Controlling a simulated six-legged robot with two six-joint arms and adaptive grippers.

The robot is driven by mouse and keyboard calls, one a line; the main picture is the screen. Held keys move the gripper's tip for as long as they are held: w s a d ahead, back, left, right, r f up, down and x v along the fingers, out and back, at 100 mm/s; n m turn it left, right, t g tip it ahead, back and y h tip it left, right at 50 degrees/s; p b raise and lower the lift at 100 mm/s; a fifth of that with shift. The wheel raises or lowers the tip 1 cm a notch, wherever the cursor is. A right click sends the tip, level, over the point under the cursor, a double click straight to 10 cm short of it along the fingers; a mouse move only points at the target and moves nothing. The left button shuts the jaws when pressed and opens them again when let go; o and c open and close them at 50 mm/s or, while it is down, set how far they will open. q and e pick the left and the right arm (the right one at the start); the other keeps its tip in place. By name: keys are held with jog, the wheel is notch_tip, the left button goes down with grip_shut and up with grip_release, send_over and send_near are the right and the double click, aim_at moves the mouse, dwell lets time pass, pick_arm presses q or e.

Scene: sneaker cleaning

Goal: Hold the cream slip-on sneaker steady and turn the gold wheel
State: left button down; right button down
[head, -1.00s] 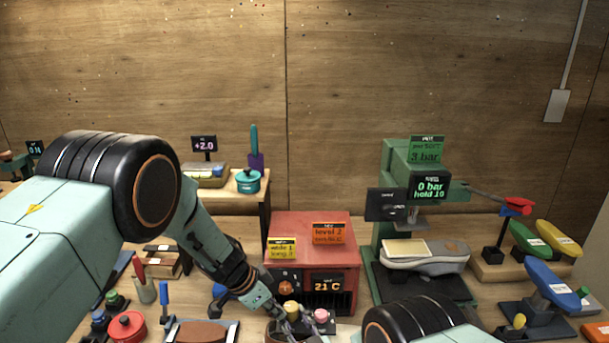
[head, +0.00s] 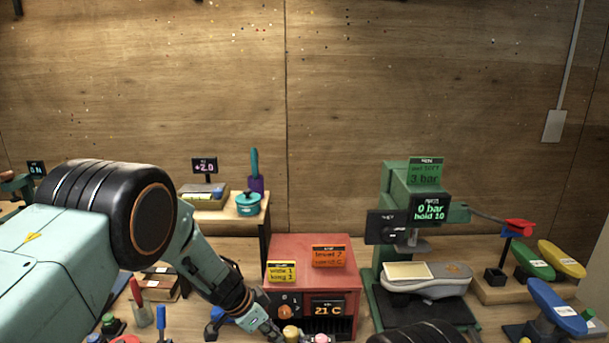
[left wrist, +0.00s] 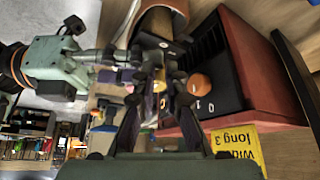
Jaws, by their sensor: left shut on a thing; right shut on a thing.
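My left gripper (left wrist: 165,72) is shut on the sneaker (left wrist: 160,28), which shows only in part, brownish and pale, at the top of the left wrist view. In the head view the sneaker is below the bottom edge. A gold wheel (head: 291,333) stands beside a pink one (head: 321,338) at the bottom edge, close by my left arm's end. My right gripper (left wrist: 118,62) comes in from the left in the left wrist view. Its fingertips close at a small yellowish part that seems to be the gold wheel; the contact is blurred.
A red box (head: 340,258) with an orange knob and a 21 C display stands just behind. Right of it a green press (head: 398,190) holds a grey shoe (head: 425,283). Coloured shoe forms (head: 556,306) stand far right. A teal pot (head: 248,203) sits on a shelf at left.

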pick_arm(q)
jog(key=shift+w+a+r, duration=0.2)
jog(key=shift+r, duration=0.1)
jog(key=r, duration=0.5)
jog(key=shift+s+r, duration=0.25)
jog(key=shift+r, duration=0.05)
notch_tip(320, 180, down, 6)
jog(key=s+d, duration=0.1)
jog(key=s, duration=0.1)
jog(key=shift+s, duration=0.15)
dwell(0.6)
jog(key=shift+w+d, duration=0.45)
jog(key=shift+w, duration=0.05)
dwell(1.0)
jog(key=shift+w+a, duration=0.2)
jog(key=shift+w, duration=0.1)
